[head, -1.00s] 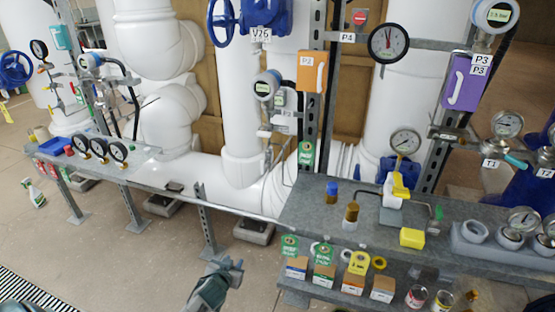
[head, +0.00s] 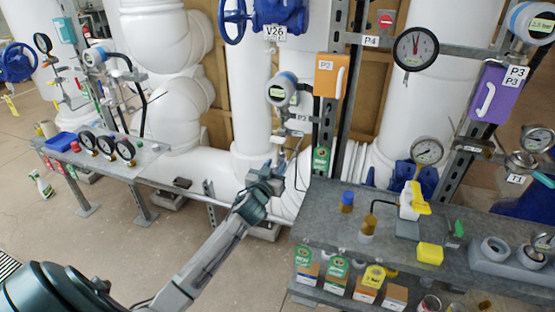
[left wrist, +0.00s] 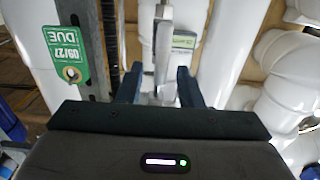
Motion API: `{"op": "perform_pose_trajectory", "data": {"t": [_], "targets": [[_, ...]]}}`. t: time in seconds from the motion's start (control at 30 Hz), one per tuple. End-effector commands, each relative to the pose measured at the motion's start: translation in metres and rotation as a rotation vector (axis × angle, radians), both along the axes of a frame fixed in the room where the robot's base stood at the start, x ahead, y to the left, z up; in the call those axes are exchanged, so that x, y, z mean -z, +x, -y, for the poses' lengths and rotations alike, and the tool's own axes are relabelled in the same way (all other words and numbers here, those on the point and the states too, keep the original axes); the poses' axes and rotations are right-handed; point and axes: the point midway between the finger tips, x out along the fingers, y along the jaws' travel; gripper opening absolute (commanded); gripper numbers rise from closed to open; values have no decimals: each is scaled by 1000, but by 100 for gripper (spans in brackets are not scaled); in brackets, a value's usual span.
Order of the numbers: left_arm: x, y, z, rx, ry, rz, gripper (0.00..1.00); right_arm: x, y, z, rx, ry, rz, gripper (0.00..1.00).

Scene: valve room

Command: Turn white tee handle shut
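My left gripper (head: 277,174) is in front of the white pipes, below the round gauge transmitter (head: 283,88) and its small valve block (head: 297,124). In the left wrist view, its two dark fingers (left wrist: 159,86) stand apart. A pale grey upright bar (left wrist: 163,50) shows between and beyond them; I cannot tell whether it touches a finger. I cannot make out for certain which part is the white tee handle. It may be among the small fittings by the valve block, partly hidden or too small to tell. My right gripper is not in view.
A green DUE tag (left wrist: 66,55) hangs on the metal post (left wrist: 92,40) left of the fingers in the left wrist view. A blue handwheel (head: 232,20) is above.

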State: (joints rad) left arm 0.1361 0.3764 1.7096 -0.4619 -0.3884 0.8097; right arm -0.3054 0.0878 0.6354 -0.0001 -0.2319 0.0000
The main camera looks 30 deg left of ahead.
Motion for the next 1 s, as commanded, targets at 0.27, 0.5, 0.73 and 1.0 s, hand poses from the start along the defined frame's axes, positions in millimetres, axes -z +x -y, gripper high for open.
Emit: {"op": "perform_pose_trajectory", "data": {"t": [0.27,0.5,0.73,1.0], "targets": [[0,23,-5,-1,-1,-1,33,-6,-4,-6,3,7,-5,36],[1,24,-6,0,0,-1,33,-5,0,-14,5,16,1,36],[1,24,-6,0,0,-1,0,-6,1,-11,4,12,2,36],[1,24,-5,0,11,-4,0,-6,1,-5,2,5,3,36]]}}
